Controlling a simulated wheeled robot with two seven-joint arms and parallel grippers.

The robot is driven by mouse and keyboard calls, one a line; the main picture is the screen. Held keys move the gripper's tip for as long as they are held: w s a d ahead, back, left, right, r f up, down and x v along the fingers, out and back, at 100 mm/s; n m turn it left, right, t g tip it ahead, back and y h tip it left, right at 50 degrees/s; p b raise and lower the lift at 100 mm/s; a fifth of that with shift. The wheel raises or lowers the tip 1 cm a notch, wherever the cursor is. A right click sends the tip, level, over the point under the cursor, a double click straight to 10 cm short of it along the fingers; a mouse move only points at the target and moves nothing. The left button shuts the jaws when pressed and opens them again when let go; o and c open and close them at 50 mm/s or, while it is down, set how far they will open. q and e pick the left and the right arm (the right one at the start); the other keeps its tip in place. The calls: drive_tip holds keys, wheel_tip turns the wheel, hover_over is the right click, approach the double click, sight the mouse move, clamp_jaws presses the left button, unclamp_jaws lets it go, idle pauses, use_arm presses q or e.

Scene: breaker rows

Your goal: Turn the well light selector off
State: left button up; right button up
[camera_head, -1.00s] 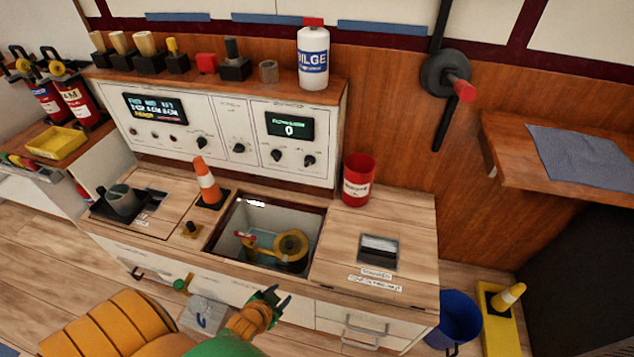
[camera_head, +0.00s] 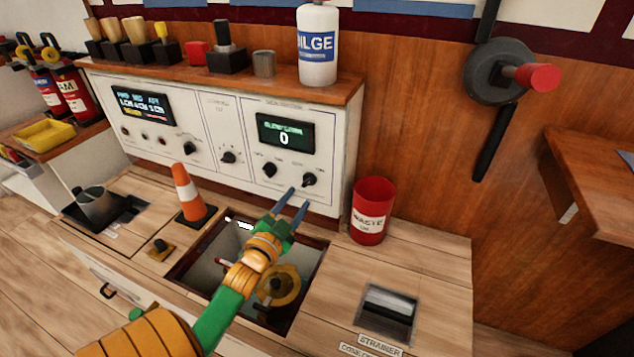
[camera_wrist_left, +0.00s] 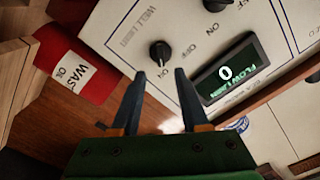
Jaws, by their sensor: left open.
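The well light selector is a small black knob (camera_head: 310,180) at the right end of the white panel. In the left wrist view the same knob (camera_wrist_left: 160,52) shows beside the printed "WELL LIGHT" label, with a pale pointer mark on it. Small OFF and ON labels are printed nearby; I cannot tell surely which one the pointer faces. My left gripper (camera_head: 298,201) is open and empty, in front of and just below the knob. In the left wrist view its fingertips (camera_wrist_left: 160,73) are spread, with the knob just beyond the gap. My right gripper is out of view.
Another black knob (camera_head: 270,170) sits close left of the selector, under the display (camera_head: 285,133). A red waste can (camera_head: 371,212) stands close to the right. An open well (camera_head: 322,262) lies below my left arm. An orange cone (camera_head: 187,192) stands to the left.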

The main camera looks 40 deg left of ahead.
sight(308, 183)
use_arm(q)
drive_tip(key=b+x, duration=0.1)
drive_tip(key=x, duration=0.4)
drive_tip(key=shift+w+a+b, duration=0.2)
drive_tip(key=shift+w+b, duration=0.1)
clamp_jaws()
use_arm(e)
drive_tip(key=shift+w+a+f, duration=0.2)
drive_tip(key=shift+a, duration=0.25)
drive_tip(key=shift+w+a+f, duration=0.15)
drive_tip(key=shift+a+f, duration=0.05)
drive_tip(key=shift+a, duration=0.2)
